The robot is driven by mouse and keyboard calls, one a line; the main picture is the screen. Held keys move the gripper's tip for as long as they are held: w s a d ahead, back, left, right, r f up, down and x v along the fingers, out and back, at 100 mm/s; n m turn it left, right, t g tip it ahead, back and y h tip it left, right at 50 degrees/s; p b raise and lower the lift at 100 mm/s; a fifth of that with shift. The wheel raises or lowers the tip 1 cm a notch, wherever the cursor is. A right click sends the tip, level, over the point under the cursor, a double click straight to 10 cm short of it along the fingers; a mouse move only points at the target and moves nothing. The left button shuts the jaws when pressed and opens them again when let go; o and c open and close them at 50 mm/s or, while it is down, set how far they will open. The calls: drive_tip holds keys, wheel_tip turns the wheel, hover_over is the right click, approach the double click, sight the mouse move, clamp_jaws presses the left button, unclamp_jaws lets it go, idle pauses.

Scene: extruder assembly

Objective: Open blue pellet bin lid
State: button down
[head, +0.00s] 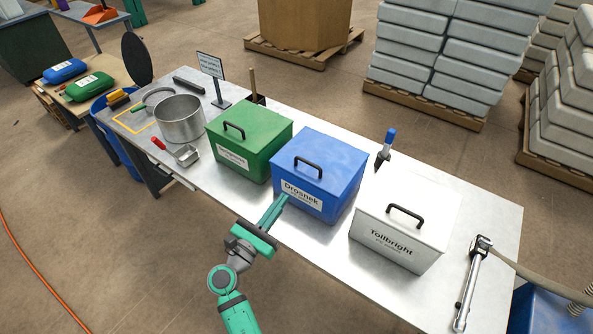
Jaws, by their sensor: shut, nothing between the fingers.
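The blue pellet bin (340,190) stands on the metal table, with a white label (302,196) reading "Drosnek" on its front. Its blue lid (325,152) is closed and carries a black handle (308,166) on top. My gripper (284,198) is shut and empty. In the picture its fingertips overlap the front of the blue bin by the label, below the lid's front edge. I cannot tell whether they touch the bin.
A closed green bin (262,155) stands left of the blue one and a closed white bin (415,245) stands right. Behind is a blue-handled tool (388,140). A metal pot (180,120) and scoop (184,154) lie left. A grey hose nozzle (470,285) lies right.

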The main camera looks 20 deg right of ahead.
drive_tip(key=r+x, duration=0.1)
drive_tip(key=x, duration=0.9)
drive_tip(key=shift+d, duration=0.15)
drive_tip(key=shift+w, duration=0.1)
